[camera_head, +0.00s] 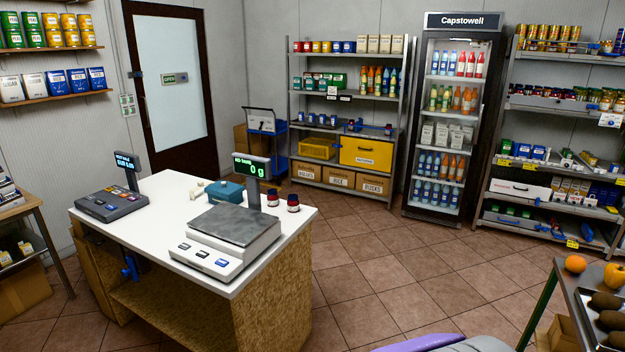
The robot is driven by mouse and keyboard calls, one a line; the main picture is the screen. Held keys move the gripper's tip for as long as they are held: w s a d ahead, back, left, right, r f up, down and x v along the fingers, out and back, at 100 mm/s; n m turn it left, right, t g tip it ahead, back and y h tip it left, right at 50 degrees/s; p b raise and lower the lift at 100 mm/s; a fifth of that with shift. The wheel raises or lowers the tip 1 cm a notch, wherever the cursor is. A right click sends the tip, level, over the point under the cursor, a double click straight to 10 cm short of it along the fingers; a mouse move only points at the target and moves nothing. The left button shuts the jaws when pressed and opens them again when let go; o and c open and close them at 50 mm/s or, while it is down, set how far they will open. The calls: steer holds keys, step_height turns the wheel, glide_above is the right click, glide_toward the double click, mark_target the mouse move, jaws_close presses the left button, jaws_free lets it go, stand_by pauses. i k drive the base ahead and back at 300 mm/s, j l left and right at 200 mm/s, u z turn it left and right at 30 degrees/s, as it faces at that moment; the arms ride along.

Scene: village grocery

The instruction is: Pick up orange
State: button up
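An orange (575,264) sits near the left corner of a dark-topped table (566,279) at the right edge of the view. A yellow-orange fruit or pepper (617,275) is just to its right, with a small gap between them. Several dark brown oval items (606,300) lie in front of them on the same table. My gripper is not in view. A purple and grey rounded shape at the bottom edge is cut off, and I cannot tell which part it is.
A white counter (150,212) with a scale (232,228) and a cash register (111,203) stands at left. Stocked shelves (345,187) and a drinks fridge (408,150) line the back wall. Tiled floor (400,270) is clear between the counter and the fruit table.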

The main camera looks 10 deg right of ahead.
mark_target(576, 264)
steer(key=i+l+z, duration=0.2)
steer(key=i+z, duration=0.6)
steer(key=i+j+z, duration=0.15)
steer(key=i+z, duration=0.5)
steer(key=i, duration=0.4)
steer(key=i+z, duration=0.2)
steer(key=i, duration=0.45)
steer(key=i+j+z, duration=0.15)
steer(key=i, duration=0.45)
steer(key=i+z, duration=0.15)
steer(key=z, duration=0.25)
steer(key=i+z, duration=0.1)
steer(key=z, duration=0.3)
steer(key=i+j+z, duration=0.15)
steer(key=z, duration=0.25)
steer(key=i+j+z, duration=0.1)
steer(key=z, duration=0.7)
